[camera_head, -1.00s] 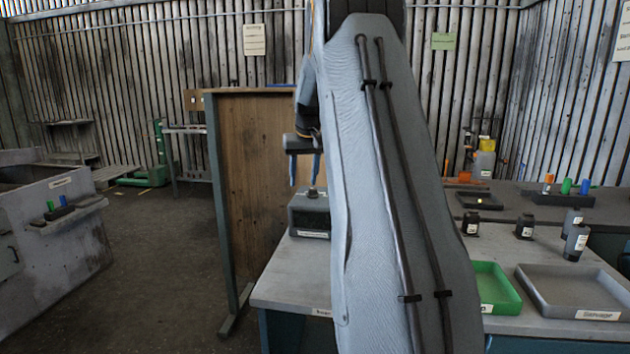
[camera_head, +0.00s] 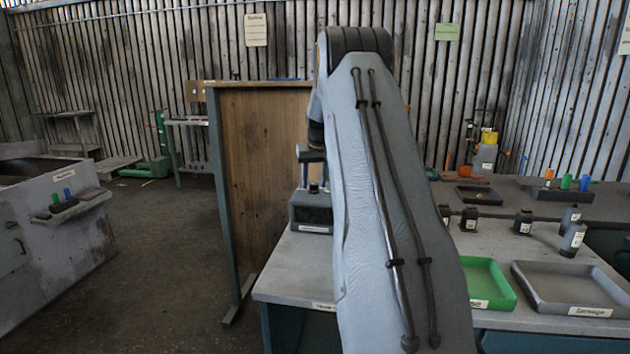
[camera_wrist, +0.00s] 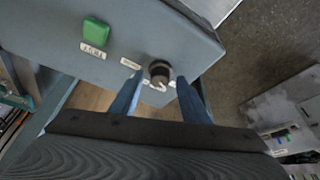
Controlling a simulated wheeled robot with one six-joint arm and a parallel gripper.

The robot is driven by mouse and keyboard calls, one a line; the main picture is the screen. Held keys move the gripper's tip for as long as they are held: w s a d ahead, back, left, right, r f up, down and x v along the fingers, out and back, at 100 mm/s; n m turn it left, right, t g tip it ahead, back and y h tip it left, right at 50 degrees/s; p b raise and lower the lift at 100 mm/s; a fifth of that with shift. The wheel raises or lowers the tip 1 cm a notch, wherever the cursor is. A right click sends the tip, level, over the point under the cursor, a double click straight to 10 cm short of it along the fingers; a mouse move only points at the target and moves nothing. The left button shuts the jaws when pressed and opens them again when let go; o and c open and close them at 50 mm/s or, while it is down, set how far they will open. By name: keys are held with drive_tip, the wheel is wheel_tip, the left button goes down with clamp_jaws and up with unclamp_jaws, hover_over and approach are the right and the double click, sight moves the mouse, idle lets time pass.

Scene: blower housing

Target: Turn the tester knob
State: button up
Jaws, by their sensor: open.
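The tester (camera_head: 311,209) is a dark grey box at the left end of the workbench, partly hidden by my arm in the head view. In the wrist view, the tester's grey top (camera_wrist: 150,30) carries a round dark knob (camera_wrist: 159,72) with a pale pointer mark, and a green button (camera_wrist: 96,33) beside a label. My gripper (camera_wrist: 156,88) is open, with one blue finger on each side of the knob and gaps visible between. In the head view, a blue finger (camera_head: 304,175) shows just above the tester; the rest is hidden behind my arm.
A green tray (camera_head: 487,283) and a grey tray (camera_head: 570,288) sit on the bench to the right. Several small black parts stand behind them. A wooden panel (camera_head: 262,170) stands left of the tester. The floor at left is open.

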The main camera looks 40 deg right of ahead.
drive_tip(key=shift+c, duration=0.4)
drive_tip(key=c, duration=0.9)
drive_tip(key=shift+c, duration=0.2)
drive_tip(key=shift+m, duration=0.4)
drive_tip(key=m+b, duration=0.1)
drive_tip(key=m+g+h+b, duration=0.1)
drive_tip(key=m, duration=0.1)
drive_tip(key=shift+w+a, duration=0.15)
drive_tip(key=shift+w, duration=0.05)
drive_tip(key=shift+w+a+m+g+h+b, duration=0.1)
drive_tip(key=shift+m+g+h+b, duration=0.25)
drive_tip(key=shift+m+b, duration=0.65)
drive_tip(key=shift+w+m+g+h+b, duration=0.1)
drive_tip(key=shift+m+g+h+b, duration=0.35)
drive_tip(key=shift+m, duration=1.05)
